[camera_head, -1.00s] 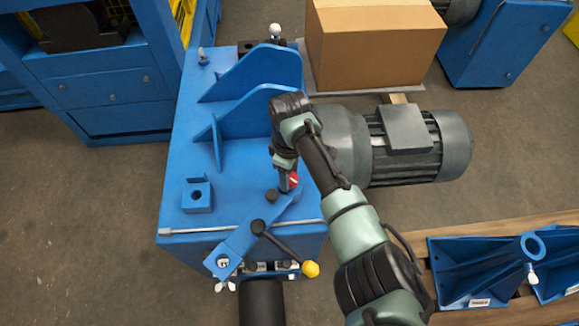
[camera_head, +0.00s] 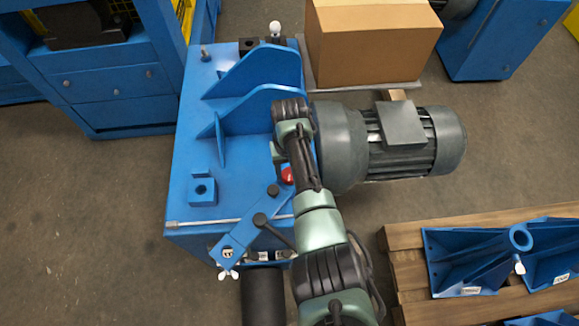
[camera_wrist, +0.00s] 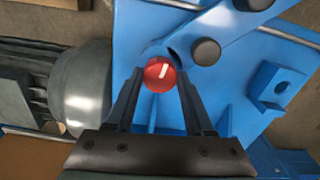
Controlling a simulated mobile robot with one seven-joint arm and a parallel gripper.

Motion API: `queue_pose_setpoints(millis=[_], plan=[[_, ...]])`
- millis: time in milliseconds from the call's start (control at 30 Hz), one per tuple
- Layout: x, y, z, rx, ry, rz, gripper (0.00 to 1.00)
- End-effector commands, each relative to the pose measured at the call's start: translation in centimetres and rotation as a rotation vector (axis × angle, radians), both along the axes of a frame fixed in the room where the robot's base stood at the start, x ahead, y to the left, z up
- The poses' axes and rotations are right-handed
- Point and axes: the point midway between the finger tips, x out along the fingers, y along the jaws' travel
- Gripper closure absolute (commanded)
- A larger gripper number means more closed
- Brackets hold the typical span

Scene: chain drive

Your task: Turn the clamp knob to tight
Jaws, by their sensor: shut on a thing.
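The clamp knob (camera_head: 287,175) is a red round knob on the blue machine frame, beside the blue slotted arm. In the wrist view the red knob (camera_wrist: 160,74) shows a white line, tilted slightly right of upright. My gripper (camera_wrist: 159,80) has one finger on each side of the knob and is shut on it. In the head view my gripper (camera_head: 281,160) is at the knob, and my wrist partly covers it. No marking for tight or loose is readable beside the knob.
A grey motor (camera_head: 400,140) stands right of the frame, and upright blue ribs (camera_head: 262,75) rise behind. A cardboard box (camera_head: 370,45) sits at the back.

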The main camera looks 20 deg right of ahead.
Motion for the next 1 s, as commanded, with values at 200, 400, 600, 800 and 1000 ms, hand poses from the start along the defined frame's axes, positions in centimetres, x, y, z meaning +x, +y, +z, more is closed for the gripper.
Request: queue_pose_setpoints(millis=[200,400,600,800,1000], plan=[[-0.03,0.1,0.1,0.001,0.002,-0.207,1.0],[0.01,0.06,0.09,0.0,0.001,-0.396,1.0],[0.04,0.07,0.09,0.0,0.0,-0.586,1.0],[0.06,0.04,0.1,-0.001,-0.001,-0.775,1.0],[0.07,0.01,0.09,-0.002,-0.002,-0.964,1.0]])
